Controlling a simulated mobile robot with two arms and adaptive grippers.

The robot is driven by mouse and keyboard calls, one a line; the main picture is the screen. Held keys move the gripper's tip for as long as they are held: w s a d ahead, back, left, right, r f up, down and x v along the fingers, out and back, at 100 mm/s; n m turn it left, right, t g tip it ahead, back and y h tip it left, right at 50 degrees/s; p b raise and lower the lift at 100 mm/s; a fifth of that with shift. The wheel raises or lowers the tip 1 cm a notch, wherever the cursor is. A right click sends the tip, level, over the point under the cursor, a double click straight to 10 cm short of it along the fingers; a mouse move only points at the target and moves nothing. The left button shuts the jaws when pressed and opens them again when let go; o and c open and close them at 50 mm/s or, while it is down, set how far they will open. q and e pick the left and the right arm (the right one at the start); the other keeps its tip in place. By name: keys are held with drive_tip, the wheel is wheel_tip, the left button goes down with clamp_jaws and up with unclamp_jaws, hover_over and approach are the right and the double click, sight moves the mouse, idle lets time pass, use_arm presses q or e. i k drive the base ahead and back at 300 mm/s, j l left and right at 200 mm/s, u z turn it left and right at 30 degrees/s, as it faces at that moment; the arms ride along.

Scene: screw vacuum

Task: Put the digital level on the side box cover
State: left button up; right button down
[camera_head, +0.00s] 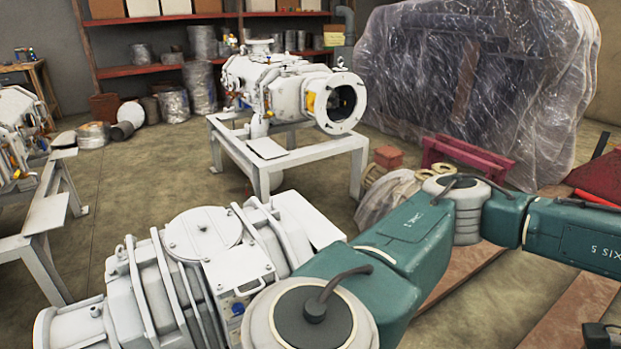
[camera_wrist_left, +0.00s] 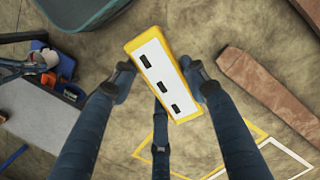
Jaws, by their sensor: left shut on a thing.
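The digital level (camera_wrist_left: 165,72) is a yellow block with a white face and dark slots, seen in the left wrist view. My left gripper (camera_wrist_left: 160,82) is shut on it, with dark blue fingers on its two long sides and a third finger below. The level is held above the floor, tilted in the picture. In the head view a large white vacuum pump (camera_head: 205,237) fills the lower left. A flat white plate (camera_head: 312,217) on its right side may be the side box cover; I cannot tell for sure. Neither the level nor a gripper clearly shows in the head view.
A teal arm of mine crosses the head view's lower right. Another pump (camera_head: 295,90) stands on a white frame (camera_head: 285,160) behind. A plastic-wrapped load (camera_head: 475,80) is at the back right. In the wrist view, a grey surface (camera_wrist_left: 42,118) with tools is left, a brown plank (camera_wrist_left: 270,88) right.

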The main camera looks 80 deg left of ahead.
sight(238, 265)
drive_tip(key=j+u, duration=0.1)
drive_tip(key=u, duration=0.3)
drive_tip(key=k+j+u, duration=0.1)
drive_tip(key=u, duration=0.3)
drive_tip(key=j+u, duration=0.1)
drive_tip(key=u, duration=0.3)
drive_tip(key=j+u, duration=0.1)
drive_tip(key=u, duration=0.35)
drive_tip(key=j+u, duration=0.15)
drive_tip(key=u, duration=0.25)
drive_tip(key=i+j, duration=0.1)
drive_tip(key=j, duration=0.25)
drive_tip(key=i+j+u, duration=0.1)
drive_tip(key=j, duration=0.2)
